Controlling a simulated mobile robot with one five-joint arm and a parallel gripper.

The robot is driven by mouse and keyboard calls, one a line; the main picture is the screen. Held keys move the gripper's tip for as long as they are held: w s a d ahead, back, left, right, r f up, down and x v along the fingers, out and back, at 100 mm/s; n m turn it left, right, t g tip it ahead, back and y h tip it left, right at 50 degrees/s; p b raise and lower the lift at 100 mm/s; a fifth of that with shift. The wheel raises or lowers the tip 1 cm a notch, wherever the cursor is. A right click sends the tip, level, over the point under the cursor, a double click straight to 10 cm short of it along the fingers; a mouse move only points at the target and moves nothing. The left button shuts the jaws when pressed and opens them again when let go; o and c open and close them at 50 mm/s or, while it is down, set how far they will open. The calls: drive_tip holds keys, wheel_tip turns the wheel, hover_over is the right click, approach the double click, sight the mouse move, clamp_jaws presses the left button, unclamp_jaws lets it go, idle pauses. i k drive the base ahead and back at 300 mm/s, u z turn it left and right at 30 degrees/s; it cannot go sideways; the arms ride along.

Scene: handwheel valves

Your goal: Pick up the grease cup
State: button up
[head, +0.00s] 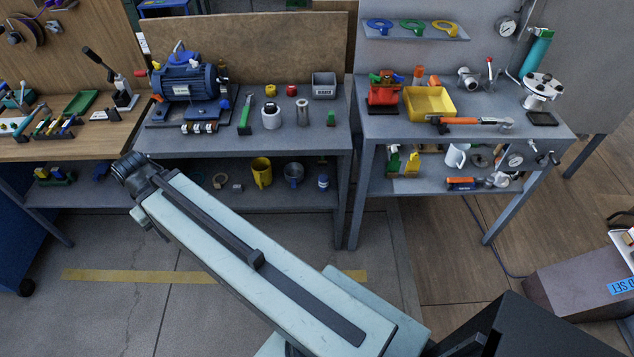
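I cannot tell for sure which item is the grease cup. Small candidates stand on the middle grey table: a yellow piece (271,90), a red piece (291,90), a white-and-steel jar (271,117), a steel cylinder (303,112) and a small green piece (331,118). A yellow mug (262,172) and a blue mug (293,174) stand on the shelf below. My pale arm reaches from the lower right to the upper left, ending in a dark joint in front of the left tables. No gripper fingers show, and nothing is seen held.
A blue motor (186,82) stands at the middle table's left. The right table (385,127) carries a yellow bin (430,103), an orange-handled tool (465,121) and a valve (542,88). A wooden workbench (35,150) is at left. A dark box (580,285) stands at lower right. Open floor lies in front.

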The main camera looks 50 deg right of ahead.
sight(323, 178)
drive_tip(key=u, duration=0.05)
drive_tip(key=i, duration=0.95)
drive_tip(key=z, duration=0.1)
